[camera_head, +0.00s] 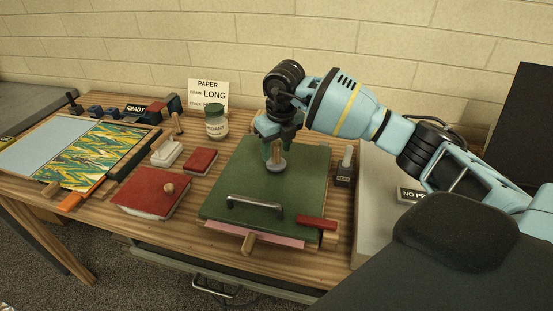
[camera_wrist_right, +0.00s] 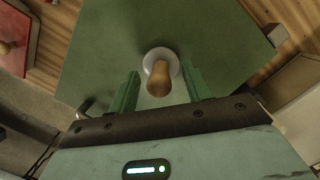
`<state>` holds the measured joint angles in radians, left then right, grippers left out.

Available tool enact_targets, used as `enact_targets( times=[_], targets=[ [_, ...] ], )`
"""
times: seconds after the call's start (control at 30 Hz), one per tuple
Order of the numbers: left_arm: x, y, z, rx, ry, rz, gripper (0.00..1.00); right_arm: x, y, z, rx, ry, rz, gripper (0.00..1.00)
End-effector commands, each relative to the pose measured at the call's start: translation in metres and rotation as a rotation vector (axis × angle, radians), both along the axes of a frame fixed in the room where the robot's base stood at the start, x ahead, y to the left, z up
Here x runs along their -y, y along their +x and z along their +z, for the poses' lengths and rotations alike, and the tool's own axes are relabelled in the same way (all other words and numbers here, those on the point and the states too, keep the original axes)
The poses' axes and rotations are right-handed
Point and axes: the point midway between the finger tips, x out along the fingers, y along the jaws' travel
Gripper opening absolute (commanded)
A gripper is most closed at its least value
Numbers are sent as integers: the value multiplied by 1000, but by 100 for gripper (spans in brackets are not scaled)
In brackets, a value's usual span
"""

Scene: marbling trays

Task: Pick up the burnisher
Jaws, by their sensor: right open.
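The burnisher, a round pale grey foot (camera_head: 275,166) with a wooden handle, stands on the green board (camera_head: 235,180) in the head view. In the right wrist view its wooden handle (camera_wrist_right: 159,80) points toward the camera, with the pale disc behind it. My right gripper (camera_head: 273,150) is directly above the burnisher, pointing down. In the wrist view its two green fingers (camera_wrist_right: 160,88) are apart, one on each side of the handle, with gaps visible. In the head view the gripper hides much of the handle. My left gripper is not in view.
The green board has a metal handle (camera_head: 255,203) at its front. Left of it are red books (camera_head: 145,198), a white block (camera_head: 168,153), a green-lidded jar (camera_head: 216,123) and a marbled sheet (camera_head: 90,155). A small dark holder (camera_head: 344,178) stands close to the right.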

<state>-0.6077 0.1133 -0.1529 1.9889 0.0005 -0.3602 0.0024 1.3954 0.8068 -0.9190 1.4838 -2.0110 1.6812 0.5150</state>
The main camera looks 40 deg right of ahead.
Motion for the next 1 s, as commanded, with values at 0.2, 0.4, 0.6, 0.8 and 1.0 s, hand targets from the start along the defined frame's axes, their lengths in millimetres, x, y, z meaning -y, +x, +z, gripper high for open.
enact_targets(
  times=[0.2, 0.4, 0.6, 0.8, 1.0],
  targets=[
    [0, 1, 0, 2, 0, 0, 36, 0, 1, -10, 1, 0, 1, 49],
    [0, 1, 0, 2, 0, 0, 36, 0, 1, -9, 0, 0, 1, 41],
    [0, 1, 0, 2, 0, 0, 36, 0, 1, -9, 0, 0, 1, 15],
    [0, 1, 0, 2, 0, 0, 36, 0, 1, -9, 1, 0, 0, 0],
    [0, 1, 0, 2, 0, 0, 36, 0, 2, -6, 2, 0, 0, 0]
  ],
)
